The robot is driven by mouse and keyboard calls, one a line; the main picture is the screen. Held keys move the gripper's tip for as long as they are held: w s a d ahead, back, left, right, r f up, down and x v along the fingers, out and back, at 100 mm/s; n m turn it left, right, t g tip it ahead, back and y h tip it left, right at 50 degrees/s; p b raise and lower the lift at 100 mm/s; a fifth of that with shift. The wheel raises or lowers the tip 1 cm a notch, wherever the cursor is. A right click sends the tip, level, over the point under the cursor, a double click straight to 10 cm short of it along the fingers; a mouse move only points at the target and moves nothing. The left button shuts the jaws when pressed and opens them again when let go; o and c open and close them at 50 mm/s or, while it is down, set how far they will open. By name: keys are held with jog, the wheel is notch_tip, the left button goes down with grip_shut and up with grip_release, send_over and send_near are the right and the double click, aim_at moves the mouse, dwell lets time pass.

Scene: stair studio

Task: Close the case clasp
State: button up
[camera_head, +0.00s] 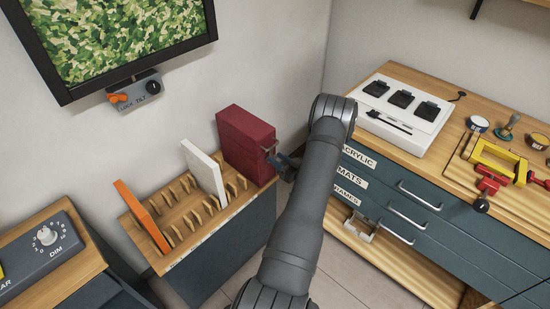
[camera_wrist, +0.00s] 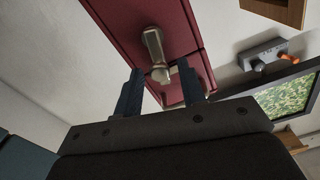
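The dark red case (camera_head: 245,145) stands upright at the right end of a slotted wooden rack. Its metal clasp (camera_head: 270,152) sticks out from the case's right side. In the wrist view the clasp (camera_wrist: 156,55) is a pale metal lever with a rounded end, set by the seam of the red case (camera_wrist: 125,18). My gripper (camera_wrist: 160,82) is open, with one dark finger on each side of the lever's rounded end. I cannot tell whether a finger touches it. In the head view my gripper (camera_head: 282,162) is beside the clasp, partly hidden by my arm.
The rack (camera_head: 215,218) also holds a white panel (camera_head: 204,170) and an orange panel (camera_head: 142,215). A drawer cabinet (camera_head: 400,210) stands to the right, with a white switch box (camera_head: 425,135) on top. A screen (camera_head: 120,40) with a lock/tilt control (camera_head: 135,92) hangs upper left.

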jog(key=shift+x, duration=1.05)
grip_shut()
jog(key=shift+s+a+n, duration=0.1)
jog(key=shift+s+n, duration=0.05)
jog(key=shift+n, duration=0.55)
jog(key=shift+s+a+n, duration=0.1)
jog(key=shift+s+n, duration=0.05)
jog(key=shift+n, duration=0.55)
grip_release()
